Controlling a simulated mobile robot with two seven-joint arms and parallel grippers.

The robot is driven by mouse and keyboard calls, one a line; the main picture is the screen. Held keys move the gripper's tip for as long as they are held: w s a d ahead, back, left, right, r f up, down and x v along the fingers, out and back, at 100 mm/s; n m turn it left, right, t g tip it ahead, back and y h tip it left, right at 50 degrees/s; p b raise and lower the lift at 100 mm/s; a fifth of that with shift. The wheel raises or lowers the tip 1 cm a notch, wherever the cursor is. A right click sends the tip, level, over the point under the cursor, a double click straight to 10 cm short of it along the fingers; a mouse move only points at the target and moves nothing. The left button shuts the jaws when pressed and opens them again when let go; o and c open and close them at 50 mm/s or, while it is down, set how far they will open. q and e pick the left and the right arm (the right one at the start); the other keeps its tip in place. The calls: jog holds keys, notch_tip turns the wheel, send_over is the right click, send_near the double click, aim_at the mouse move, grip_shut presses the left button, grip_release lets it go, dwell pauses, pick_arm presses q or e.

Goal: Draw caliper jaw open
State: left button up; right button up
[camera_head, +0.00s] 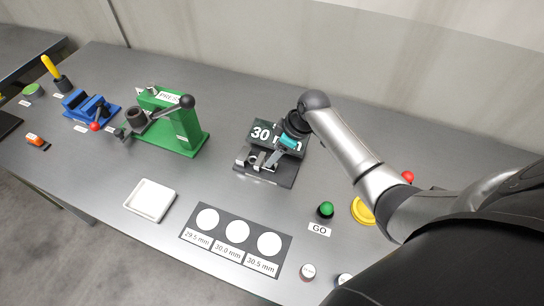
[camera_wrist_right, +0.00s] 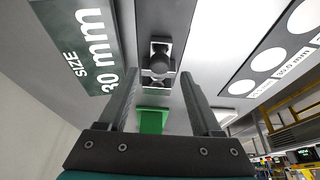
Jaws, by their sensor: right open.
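The caliper gauge (camera_head: 286,178) is a dark base with small grey metal jaws and a sign reading "30 mm" (camera_head: 262,133), near the middle of the bench. My right gripper (camera_head: 270,160) is over it, pointing down, and hides part of it. In the right wrist view, my right gripper (camera_wrist_right: 160,78) is open, with a finger either side of the line to a round grey knob (camera_wrist_right: 158,65) on the caliper. Whether the fingertips reach around the knob I cannot tell. The sign (camera_wrist_right: 85,45) shows left of the fingers. My left gripper is not in view.
A green press (camera_head: 188,135) and blue vise (camera_head: 88,104) stand to the left. In front are a white tray (camera_head: 150,200) and a size board (camera_head: 222,247) with three white circles. A green GO button (camera_head: 326,209) and yellow disc (camera_head: 362,210) are to the right.

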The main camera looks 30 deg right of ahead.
jog(key=shift+x, duration=1.5)
jog(key=shift+c, duration=0.2)
grip_shut()
